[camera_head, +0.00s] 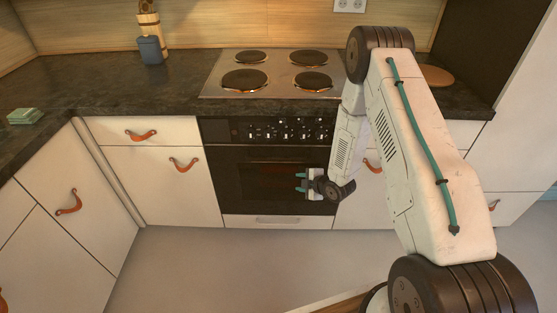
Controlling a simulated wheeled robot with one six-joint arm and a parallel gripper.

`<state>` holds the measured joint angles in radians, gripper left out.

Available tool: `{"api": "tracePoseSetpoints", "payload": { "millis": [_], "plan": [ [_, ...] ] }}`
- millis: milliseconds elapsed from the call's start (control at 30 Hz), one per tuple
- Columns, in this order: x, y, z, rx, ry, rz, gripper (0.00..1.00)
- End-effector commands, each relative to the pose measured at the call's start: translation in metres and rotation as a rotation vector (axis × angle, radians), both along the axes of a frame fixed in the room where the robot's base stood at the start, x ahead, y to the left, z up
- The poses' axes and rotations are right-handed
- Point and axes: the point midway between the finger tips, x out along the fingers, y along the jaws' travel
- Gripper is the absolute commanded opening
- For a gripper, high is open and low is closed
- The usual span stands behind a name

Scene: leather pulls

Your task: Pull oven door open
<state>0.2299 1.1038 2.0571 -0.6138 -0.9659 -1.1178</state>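The oven (235,186) is black and built in under the counter, with a row of knobs on its control panel (283,131). Its door looks shut, flush with the cabinets. A dark strip crosses the door near its top, but I cannot clearly make out the handle.
A drawer with a pale handle (278,220) is below the oven. A hob (272,75) with black plates is above. White cabinets (160,165) with leather pulls stand at both sides. Grey floor (220,265) in front is clear; a wooden edge (335,303) shows at the bottom.

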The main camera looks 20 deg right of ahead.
Motion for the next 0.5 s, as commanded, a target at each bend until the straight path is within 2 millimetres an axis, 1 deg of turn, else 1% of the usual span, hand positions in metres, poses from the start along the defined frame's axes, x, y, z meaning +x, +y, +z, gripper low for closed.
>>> {"api": "tracePoseSetpoints", "payload": {
  "millis": [33, 100, 200, 333, 400, 500],
  "plan": [
    [0.008, 0.005, 0.008, -0.008, -0.092, 0.045, 0.38],
    [0.016, 0.012, 0.020, -0.025, -0.212, 0.098, 0.38],
    [0.024, 0.020, 0.037, -0.046, -0.359, 0.153, 0.38],
    [0.028, 0.026, 0.053, -0.065, -0.499, 0.194, 0.38],
    [0.029, 0.028, 0.058, -0.073, -0.541, 0.205, 0.38],
    [0.036, 0.032, 0.061, -0.077, -0.567, 0.211, 0.38]
  ]
}}
